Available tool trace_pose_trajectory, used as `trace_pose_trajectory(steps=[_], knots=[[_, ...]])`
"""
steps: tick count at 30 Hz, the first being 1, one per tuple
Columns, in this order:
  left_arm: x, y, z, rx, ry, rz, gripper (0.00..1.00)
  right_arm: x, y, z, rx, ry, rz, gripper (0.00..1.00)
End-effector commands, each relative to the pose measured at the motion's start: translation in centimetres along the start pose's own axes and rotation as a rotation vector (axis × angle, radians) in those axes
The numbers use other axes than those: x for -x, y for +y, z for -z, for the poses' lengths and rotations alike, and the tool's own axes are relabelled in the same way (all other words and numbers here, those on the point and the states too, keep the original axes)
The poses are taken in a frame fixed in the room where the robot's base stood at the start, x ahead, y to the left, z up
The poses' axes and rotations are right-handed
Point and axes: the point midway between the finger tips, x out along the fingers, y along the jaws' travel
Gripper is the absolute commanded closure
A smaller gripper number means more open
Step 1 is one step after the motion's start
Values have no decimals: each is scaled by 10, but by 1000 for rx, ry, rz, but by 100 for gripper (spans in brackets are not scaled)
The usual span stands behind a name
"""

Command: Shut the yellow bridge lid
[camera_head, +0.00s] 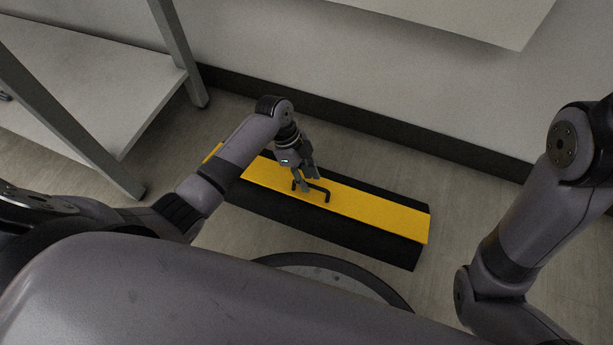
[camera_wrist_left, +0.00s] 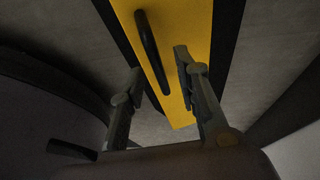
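The yellow bridge lid (camera_head: 380,212) is a long flat strip along the top of a black box-like body (camera_head: 330,228) on the floor. It appears to lie level with the body, but any small gap is hard to see. A black bar handle (camera_head: 325,191) stands on the lid, and it also shows in the left wrist view (camera_wrist_left: 150,45). My left gripper (camera_head: 310,181) is above the lid at the handle. In the left wrist view its fingers are apart, with the handle showing between them. Contact cannot be told. My right gripper is out of view.
A grey shelf frame (camera_head: 90,85) stands at the left, its leg near the lid's left end. A wall with a dark baseboard (camera_head: 400,125) runs behind the bridge. The floor (camera_head: 490,195) to the right of the bridge is clear.

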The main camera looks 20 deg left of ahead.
Motion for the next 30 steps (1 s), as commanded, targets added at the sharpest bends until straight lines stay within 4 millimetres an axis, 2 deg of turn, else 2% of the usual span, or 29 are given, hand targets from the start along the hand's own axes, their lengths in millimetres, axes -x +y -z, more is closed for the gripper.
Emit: trace_pose_trajectory(steps=[2,14,30], knots=[[0,0,0,0,0,0,74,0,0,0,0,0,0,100],[0,0,0,0,0,1,100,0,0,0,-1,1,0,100],[1,-2,0,0,-1,8,100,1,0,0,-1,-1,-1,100]])
